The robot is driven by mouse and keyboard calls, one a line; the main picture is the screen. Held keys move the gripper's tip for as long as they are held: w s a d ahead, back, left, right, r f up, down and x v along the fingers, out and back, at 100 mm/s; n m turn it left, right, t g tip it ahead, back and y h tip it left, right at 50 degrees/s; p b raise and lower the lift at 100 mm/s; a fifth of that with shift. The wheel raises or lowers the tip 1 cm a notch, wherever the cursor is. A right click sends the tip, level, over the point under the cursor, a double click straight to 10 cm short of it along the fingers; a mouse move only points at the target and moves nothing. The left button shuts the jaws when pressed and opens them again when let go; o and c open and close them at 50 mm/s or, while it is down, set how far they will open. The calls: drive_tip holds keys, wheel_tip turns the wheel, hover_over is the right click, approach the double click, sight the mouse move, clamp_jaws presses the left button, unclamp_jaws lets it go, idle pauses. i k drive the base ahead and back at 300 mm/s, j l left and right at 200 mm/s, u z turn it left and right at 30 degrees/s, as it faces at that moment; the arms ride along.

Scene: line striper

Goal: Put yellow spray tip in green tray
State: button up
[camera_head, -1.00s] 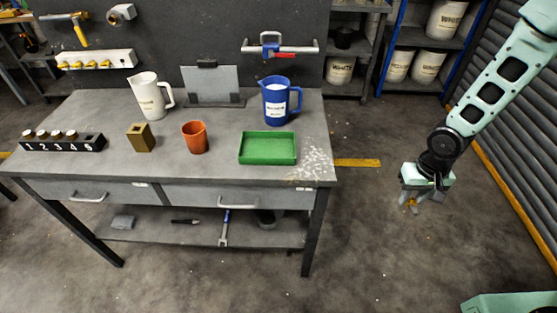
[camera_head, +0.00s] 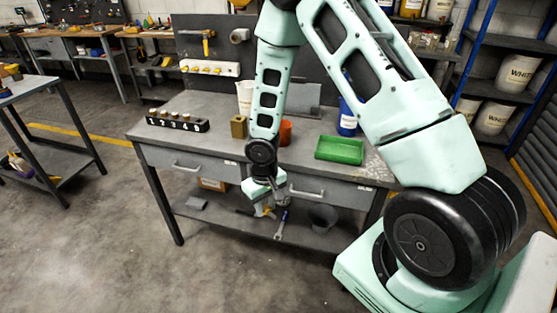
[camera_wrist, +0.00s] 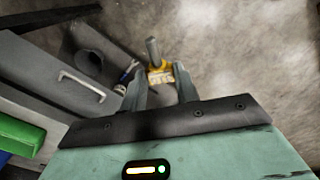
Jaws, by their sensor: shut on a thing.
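The yellow spray tip (camera_wrist: 160,77) is between the fingertips of my gripper (camera_wrist: 161,86) in the wrist view, with a grey stem sticking out beyond them. My gripper (camera_head: 266,205) is shut on it. In the head view it hangs in front of the workbench, below the drawer level, and the tip shows only as a small yellow spot. The green tray (camera_head: 339,158) sits on the bench top near its right end, above and to the right of my gripper. It also shows at the left edge of the wrist view (camera_wrist: 20,135).
The grey bench (camera_head: 215,148) also holds an orange cup (camera_head: 286,131), a brown block (camera_head: 238,127), a numbered black rack (camera_head: 175,122), a white jug (camera_head: 245,98) and a blue jug (camera_head: 347,120). Drawer handles (camera_head: 307,192) project from its front. The floor before it is clear.

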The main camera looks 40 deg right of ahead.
sight(339, 153)
drive_tip(key=l+u, duration=0.15)
drive_tip(key=u, duration=0.3)
drive_tip(key=l+u, duration=0.15)
drive_tip(key=u, duration=0.25)
drive_tip(key=k+l, duration=0.1)
drive_tip(key=l, duration=0.25)
drive_tip(key=k+l+u, duration=0.1)
drive_tip(key=l, duration=0.2)
drive_tip(key=k+l, duration=0.2)
drive_tip(key=l, duration=0.15)
drive_tip(key=k+l, duration=0.1)
drive_tip(key=l, duration=0.2)
drive_tip(key=u, duration=0.05)
